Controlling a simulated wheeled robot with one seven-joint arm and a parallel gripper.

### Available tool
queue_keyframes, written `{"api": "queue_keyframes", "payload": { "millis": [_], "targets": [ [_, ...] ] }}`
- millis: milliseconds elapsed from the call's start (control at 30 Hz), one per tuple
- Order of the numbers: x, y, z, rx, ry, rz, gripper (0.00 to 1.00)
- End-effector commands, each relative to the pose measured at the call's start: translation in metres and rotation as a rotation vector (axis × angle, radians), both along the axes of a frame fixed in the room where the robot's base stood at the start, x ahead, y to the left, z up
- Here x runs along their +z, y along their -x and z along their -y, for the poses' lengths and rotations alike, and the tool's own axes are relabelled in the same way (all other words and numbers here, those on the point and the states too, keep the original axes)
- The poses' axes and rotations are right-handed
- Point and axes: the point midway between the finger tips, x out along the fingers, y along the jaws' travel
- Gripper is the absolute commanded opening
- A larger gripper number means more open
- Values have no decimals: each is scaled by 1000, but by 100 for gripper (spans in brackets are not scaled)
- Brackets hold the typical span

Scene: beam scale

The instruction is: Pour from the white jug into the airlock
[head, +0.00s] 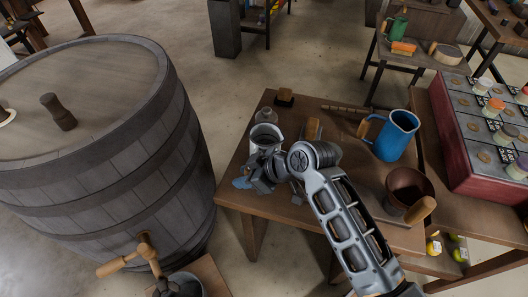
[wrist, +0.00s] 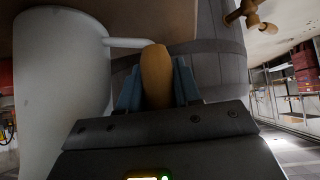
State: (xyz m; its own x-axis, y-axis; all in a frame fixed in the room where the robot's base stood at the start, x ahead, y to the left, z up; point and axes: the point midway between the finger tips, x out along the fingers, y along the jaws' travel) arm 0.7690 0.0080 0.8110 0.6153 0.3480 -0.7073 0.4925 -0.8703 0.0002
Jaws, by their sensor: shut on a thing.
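The white jug (head: 266,136) is at the left part of the wooden table in the head view, its round opening showing from above. My gripper (head: 262,172) is at its near side and hides part of it. In the wrist view the white jug (wrist: 62,85) fills the left side. My gripper (wrist: 157,88) is shut on its tan handle grip, with a blue-grey finger on either side. I cannot tell whether the jug touches the table. A small clear glass-like piece (head: 265,115) stands just behind the jug; I cannot tell whether it is the airlock.
A large barrel (head: 95,140) stands left of the table, with a dark wooden peg (head: 58,112) on top and a tap (head: 135,256). A blue jug (head: 394,136) and brown pot (head: 407,190) stand on the right.

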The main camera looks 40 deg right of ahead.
Motion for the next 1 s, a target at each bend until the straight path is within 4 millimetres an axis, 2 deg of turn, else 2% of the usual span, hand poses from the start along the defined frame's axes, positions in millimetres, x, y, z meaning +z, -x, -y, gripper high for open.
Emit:
{"api": "queue_keyframes", "payload": {
  "millis": [33,200,267,800,1000],
  "targets": [
    [0,0,0,0,0,0,20],
    [0,0,0,0,0,0,4],
    [0,0,0,0,0,0,0],
    [3,-1,0,0,1,4,0],
    [23,-2,0,1,1,9,0]
  ]
}}
